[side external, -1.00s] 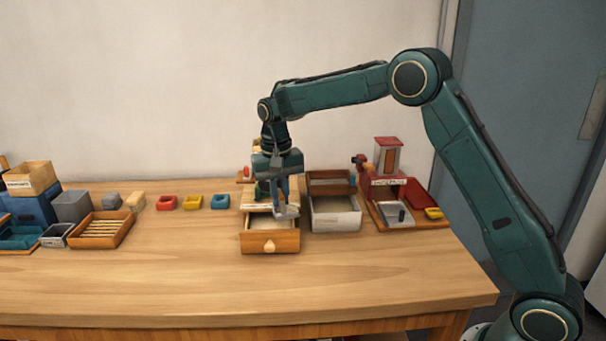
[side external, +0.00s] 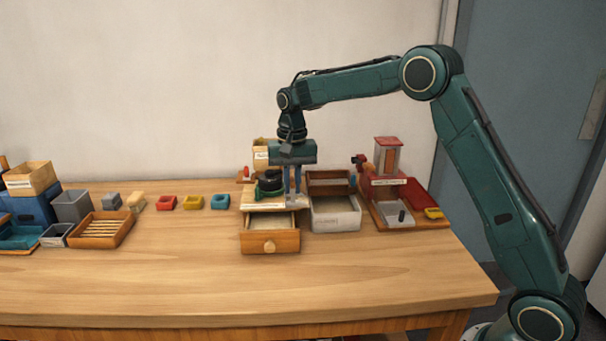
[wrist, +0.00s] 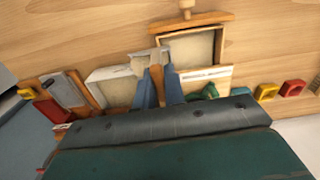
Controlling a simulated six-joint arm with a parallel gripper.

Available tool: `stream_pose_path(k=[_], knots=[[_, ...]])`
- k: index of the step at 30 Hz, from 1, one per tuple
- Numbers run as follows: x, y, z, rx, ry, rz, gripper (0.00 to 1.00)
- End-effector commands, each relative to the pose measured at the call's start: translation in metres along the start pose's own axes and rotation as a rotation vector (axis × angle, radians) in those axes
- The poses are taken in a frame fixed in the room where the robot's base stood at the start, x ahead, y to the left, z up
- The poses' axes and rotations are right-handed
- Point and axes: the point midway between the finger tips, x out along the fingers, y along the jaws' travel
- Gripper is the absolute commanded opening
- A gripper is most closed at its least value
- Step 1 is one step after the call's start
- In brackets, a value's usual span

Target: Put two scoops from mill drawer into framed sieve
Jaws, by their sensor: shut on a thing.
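The mill drawer (side external: 270,242) is pulled out, with a round wooden knob; pale material covers its floor in the wrist view (wrist: 218,45). A white-walled box with a mesh-like bottom (side external: 335,221), seemingly the framed sieve, stands to its right; it also shows in the wrist view (wrist: 98,76). My gripper (side external: 293,188) is above the mill, near the gap between drawer and box. Its blue fingers (wrist: 158,92) are shut on the wooden handle of a scoop (wrist: 148,56). The scoop's head is pale grey; I cannot tell how much it holds.
A red-roofed device with a tray (side external: 388,190) stands at the right. Small coloured blocks (side external: 193,202) and a slatted wooden tray (side external: 100,230) lie to the left. The front of the table is clear.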

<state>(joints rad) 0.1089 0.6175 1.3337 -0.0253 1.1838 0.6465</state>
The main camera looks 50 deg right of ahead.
Motion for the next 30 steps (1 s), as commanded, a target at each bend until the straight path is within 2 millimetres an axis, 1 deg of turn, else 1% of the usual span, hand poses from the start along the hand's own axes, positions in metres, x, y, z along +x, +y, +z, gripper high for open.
stream_pose_path(k=[1, 5, 11, 21, 27, 30], knots=[[0.000, 0.001, -0.008, 0.034, 0.001, -0.003, 0.00], [-0.003, 0.005, -0.031, 0.146, 0.003, -0.010, 0.00], [-0.008, 0.017, -0.069, 0.349, 0.008, -0.021, 0.00], [-0.013, 0.048, -0.128, 0.688, 0.023, -0.039, 0.00], [-0.015, 0.070, -0.155, 0.870, 0.032, -0.047, 0.00], [-0.015, 0.077, -0.162, 0.926, 0.035, -0.049, 0.00]])
